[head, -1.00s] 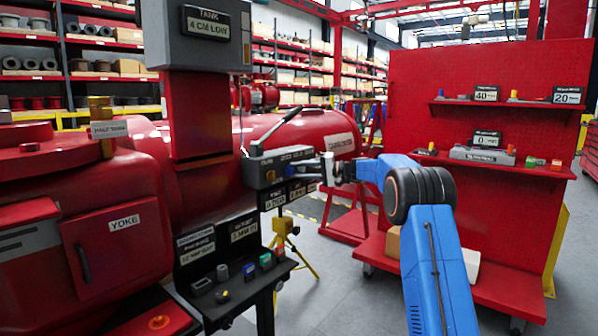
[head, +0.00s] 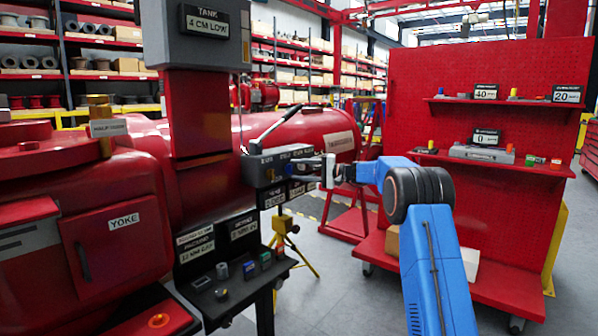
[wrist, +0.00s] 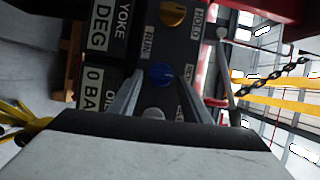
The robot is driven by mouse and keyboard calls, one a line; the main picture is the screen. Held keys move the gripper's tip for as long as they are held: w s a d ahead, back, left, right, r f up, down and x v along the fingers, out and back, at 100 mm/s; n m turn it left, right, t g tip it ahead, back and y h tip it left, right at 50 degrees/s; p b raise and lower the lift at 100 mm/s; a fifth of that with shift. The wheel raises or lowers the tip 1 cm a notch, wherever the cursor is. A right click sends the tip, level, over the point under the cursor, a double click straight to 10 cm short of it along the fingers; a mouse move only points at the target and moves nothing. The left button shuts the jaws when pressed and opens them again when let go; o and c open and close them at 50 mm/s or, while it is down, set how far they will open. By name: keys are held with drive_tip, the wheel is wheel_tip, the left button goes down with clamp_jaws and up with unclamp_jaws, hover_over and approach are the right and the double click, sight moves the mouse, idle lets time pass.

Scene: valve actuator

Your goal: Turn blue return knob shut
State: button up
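The blue knob (wrist: 160,75) sits on a dark control panel, close to the word RUN, in the wrist view. My gripper (wrist: 160,80) is open, with one finger on each side of the blue knob. Narrow gaps seem to show beside the knob; contact is not clear.
A long lever (head: 277,130) rises from the box top. A black shelf (head: 235,290) with small parts stands below. A red pegboard cart (head: 480,225) stands to the right.

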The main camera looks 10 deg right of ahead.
drive_tip(key=shift+o, duration=0.3)
drive_tip(key=v, duration=1.7)
drive_tip(key=shift+d, duration=0.15)
drive_tip(key=shift+s, duration=0.1)
